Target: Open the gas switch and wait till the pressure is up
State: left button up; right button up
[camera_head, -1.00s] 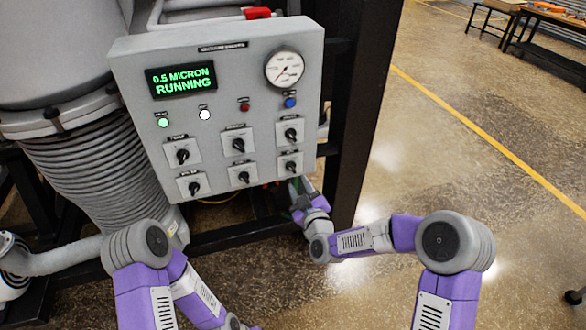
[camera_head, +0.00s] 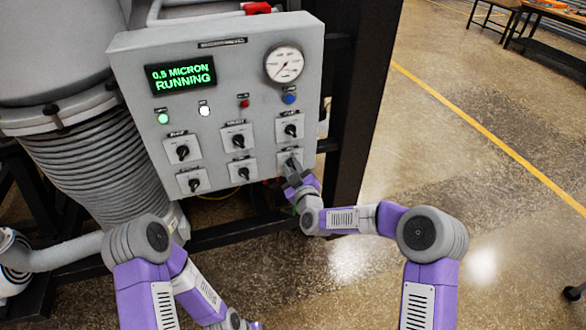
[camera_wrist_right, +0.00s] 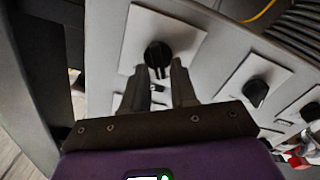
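The grey control panel (camera_head: 222,125) carries several black rotary switches on white plates; their labels are too small to read. My right gripper (camera_head: 291,166) is at the lower-right switch (camera_head: 287,153) in the head view and partly hides it. In the right wrist view, the two fingers (camera_wrist_right: 157,77) are apart, with their tips close to the black knob (camera_wrist_right: 158,55) on either side; contact is unclear. The display (camera_head: 181,76) reads "0.5 MICRON RUNNING". The round gauge (camera_head: 284,64) has its needle toward the lower left.
A dark upright frame post (camera_head: 365,110) stands right of the panel. Ribbed ducting (camera_head: 88,172) is at the left. A blue button (camera_head: 290,99) and small indicator lights sit above the switches. Open floor lies to the right, with a workbench (camera_head: 555,35) far off.

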grip_shut()
jog(key=shift+m+b, duration=0.4)
jog(key=shift+b, duration=0.25)
jog(key=m+b, duration=0.2)
jog(key=b, duration=0.1)
jog(key=m+b, duration=0.3)
jog(key=d+m+b, duration=0.1)
jog(key=m+b, duration=0.2)
jog(key=shift+w+f, duration=0.1)
jog(key=shift+w, duration=0.05)
jog(key=shift+m+b, duration=1.45)
jog(key=shift+m, duration=0.15)
jog(key=shift+o, duration=1.3)
grip_release()
